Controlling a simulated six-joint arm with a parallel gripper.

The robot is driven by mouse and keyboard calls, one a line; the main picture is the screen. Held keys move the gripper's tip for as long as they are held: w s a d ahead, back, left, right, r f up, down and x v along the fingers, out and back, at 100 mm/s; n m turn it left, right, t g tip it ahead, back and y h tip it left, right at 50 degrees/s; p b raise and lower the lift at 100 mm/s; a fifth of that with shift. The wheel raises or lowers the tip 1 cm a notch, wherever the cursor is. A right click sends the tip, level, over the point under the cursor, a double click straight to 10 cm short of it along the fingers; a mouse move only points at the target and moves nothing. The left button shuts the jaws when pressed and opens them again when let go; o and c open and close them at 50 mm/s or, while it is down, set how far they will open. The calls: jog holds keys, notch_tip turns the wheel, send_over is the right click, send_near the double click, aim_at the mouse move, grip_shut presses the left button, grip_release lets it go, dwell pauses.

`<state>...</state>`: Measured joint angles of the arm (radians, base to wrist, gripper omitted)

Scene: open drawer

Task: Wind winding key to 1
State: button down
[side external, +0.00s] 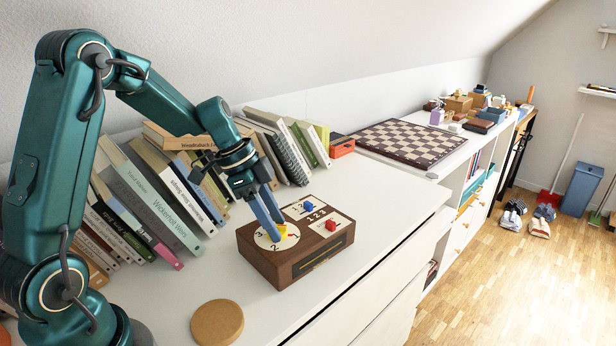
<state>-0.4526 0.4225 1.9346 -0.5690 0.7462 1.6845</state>
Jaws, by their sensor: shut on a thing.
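A brown wooden box (302,262) stands on the white cabinet top. A round cream dial (262,240) with printed numerals lies on its top at the left; a 3 and a 2 are readable. The yellow winding key (283,236) sits on the dial. My gripper (279,230) points down from above, its blue fingers shut on the key. The fingers hide part of the key and the dial, so I cannot tell which number the key points to.
A blue knob (308,206) and a red knob (330,225) are on the box's other plates. Books (160,200) lean behind my arm. A round cork coaster (217,322) lies in front. A chessboard (412,142) lies farther back. The cabinet top right of the box is clear.

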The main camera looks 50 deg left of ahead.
aim_at(264, 235)
jog(key=shift+c, duration=1.8)
grip_release()
jog(key=shift+v, duration=2.55)
